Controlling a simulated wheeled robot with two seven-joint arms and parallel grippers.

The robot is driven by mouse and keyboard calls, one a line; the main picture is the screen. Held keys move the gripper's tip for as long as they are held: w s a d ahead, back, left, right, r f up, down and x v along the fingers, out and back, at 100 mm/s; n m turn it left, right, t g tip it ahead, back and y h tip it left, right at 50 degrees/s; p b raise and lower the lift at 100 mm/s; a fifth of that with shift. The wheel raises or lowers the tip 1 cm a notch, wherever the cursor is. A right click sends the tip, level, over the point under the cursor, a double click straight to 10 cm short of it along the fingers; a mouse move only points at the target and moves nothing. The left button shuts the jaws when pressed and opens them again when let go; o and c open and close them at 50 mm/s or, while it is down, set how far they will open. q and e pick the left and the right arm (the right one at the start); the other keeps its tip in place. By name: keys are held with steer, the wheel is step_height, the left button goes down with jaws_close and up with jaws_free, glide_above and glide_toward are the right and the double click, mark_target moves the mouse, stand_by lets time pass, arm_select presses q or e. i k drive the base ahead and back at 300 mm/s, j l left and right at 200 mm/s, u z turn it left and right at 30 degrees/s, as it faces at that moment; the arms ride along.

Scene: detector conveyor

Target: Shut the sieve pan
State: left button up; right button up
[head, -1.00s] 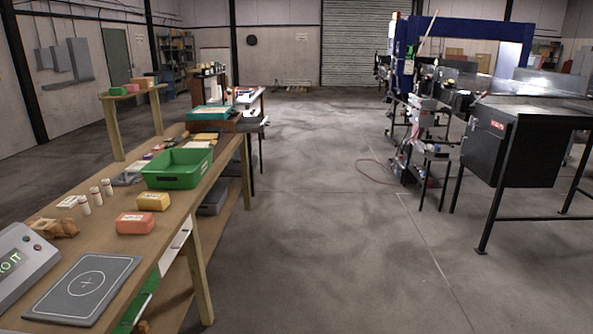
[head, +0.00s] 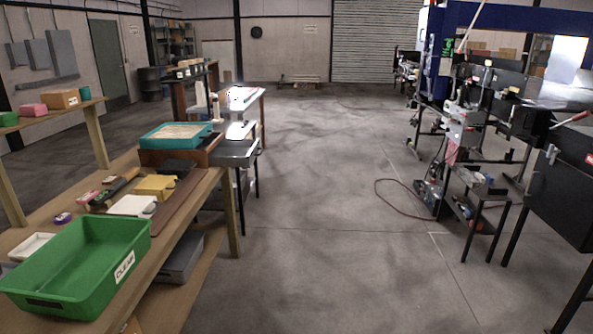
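No thing in the head view is plainly the sieve pan. A teal-rimmed tray (head: 176,136) with a beige surface lies on a red-brown box (head: 180,157) at the far end of the left workbench; I cannot tell whether this is the pan. Neither of my grippers is in view.
The long wooden workbench (head: 200,196) runs along the left, with a green bin (head: 75,262) at its near end and small items behind it. A conveyor machine with a blue frame (head: 520,18) and a black cabinet (head: 562,190) stand right. The floor between (head: 320,200) is open; a red hose (head: 392,203) lies at right.

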mark_target(240, 153)
steer(key=i+u, duration=0.2)
steer(key=i, duration=0.4)
steer(key=i+l+u, duration=0.25)
steer(key=i, duration=0.4)
steer(key=i+l, duration=0.1)
steer(key=i, duration=0.55)
steer(key=i+l, duration=0.1)
steer(key=i, duration=0.55)
steer(key=i+l, duration=0.1)
steer(key=i, duration=0.55)
steer(key=i+u, duration=0.1)
steer(key=i, duration=0.55)
steer(key=l, duration=0.1)
